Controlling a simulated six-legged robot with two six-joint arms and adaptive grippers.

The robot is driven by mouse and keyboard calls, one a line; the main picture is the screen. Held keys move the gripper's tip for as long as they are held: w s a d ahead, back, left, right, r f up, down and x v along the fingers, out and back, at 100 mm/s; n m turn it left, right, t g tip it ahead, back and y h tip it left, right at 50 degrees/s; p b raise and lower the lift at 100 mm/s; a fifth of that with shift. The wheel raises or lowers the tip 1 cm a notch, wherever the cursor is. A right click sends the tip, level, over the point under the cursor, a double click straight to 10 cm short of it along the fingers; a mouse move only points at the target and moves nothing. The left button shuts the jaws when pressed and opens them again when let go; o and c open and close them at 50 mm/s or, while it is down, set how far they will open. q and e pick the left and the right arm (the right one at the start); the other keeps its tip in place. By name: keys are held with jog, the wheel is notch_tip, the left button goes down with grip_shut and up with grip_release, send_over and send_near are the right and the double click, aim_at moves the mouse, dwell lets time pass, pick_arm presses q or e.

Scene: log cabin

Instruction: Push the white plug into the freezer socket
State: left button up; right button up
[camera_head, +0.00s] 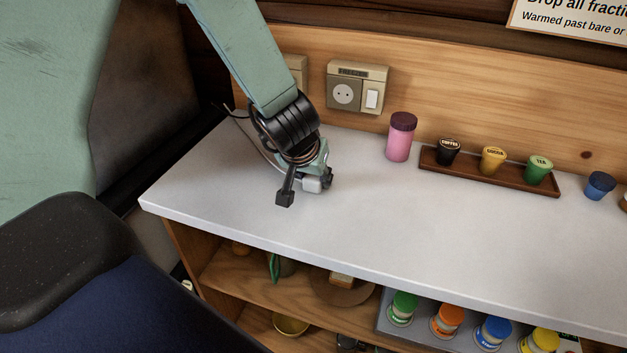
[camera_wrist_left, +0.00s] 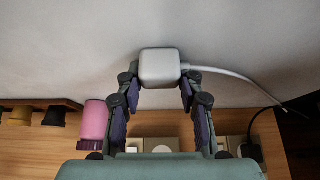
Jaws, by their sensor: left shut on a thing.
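The white plug (camera_wrist_left: 160,66) is a rounded white block with a white cable running off to the right in the left wrist view. My left gripper (camera_wrist_left: 158,86) is shut on it, one finger at each side. In the head view, my left gripper (camera_head: 318,178) is low over the white counter, and the plug (camera_head: 311,184) shows only partly. The freezer socket (camera_head: 345,94) is a beige wall plate with a round outlet and a white switch, behind and right of the gripper. The plug is apart from it. My right gripper is out of view.
A second wall plate (camera_head: 298,70) is partly hidden by my arm; a black plug (camera_wrist_left: 251,151) sits there. A pink jar (camera_head: 401,138) and a wooden tray (camera_head: 490,174) with cups stand to the right. The counter's front (camera_head: 400,235) is clear.

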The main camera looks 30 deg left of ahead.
aim_at(313, 176)
pick_arm(q)
notch_tip(313, 176, up, 10)
jog(key=p, duration=0.8)
jog(key=shift+s, duration=0.1)
